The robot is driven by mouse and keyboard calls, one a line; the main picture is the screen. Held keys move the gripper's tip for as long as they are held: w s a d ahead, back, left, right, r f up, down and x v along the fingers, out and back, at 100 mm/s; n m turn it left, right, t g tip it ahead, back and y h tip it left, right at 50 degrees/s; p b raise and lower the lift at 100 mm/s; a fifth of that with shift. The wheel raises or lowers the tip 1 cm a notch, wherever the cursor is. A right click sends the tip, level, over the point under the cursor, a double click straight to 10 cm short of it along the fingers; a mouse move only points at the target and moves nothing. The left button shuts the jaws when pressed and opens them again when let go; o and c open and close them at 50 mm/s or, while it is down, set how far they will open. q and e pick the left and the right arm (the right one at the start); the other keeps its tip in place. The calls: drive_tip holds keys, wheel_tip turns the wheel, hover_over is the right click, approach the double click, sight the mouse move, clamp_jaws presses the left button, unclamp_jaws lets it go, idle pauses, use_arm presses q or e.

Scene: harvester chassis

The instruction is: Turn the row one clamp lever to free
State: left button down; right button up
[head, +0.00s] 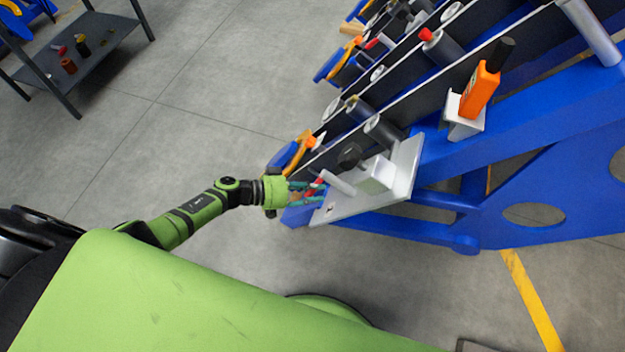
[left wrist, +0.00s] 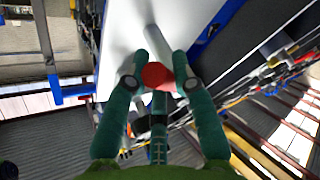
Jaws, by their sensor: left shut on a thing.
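The clamp lever (head: 338,183) is a pale grey rod with a red tip (head: 319,183). It stands out from a white block (head: 376,174) on a light grey plate (head: 404,165) at the near end of the blue chassis. My left gripper (head: 312,189) has its teal fingers shut on the red tip. In the left wrist view the red tip (left wrist: 158,77) sits between the two fingers, with the grey rod (left wrist: 158,42) running away from it. My right gripper is not in view.
The blue chassis frame (head: 560,130) fills the right side. An orange device (head: 480,90) with a black top stands in a grey bracket (head: 465,122). Dark rails with rollers run behind the plate. A dark shelf (head: 105,30) stands far left. The floor between is clear.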

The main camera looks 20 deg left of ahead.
use_arm(q)
drive_tip(key=shift+s+d+r+n+y+p, duration=0.25)
drive_tip(key=shift+n+y+p, duration=0.2)
drive_tip(key=shift+n+p, duration=0.75)
drive_tip(key=shift+d+r+n+y+p, duration=0.1)
drive_tip(key=shift+r+n+y+p, duration=0.3)
drive_tip(key=shift+p, duration=1.45)
drive_tip(key=shift+s+d+r+n+y+p, duration=0.2)
drive_tip(key=shift+n+y+p, duration=0.25)
drive_tip(key=shift+n+p, duration=0.75)
drive_tip(key=shift+m+p, duration=0.3)
drive_tip(key=c, duration=1)
unclamp_jaws()
drive_tip(key=shift+w, duration=0.1)
drive_tip(key=shift+a, duration=0.1)
drive_tip(key=v, duration=1.2)
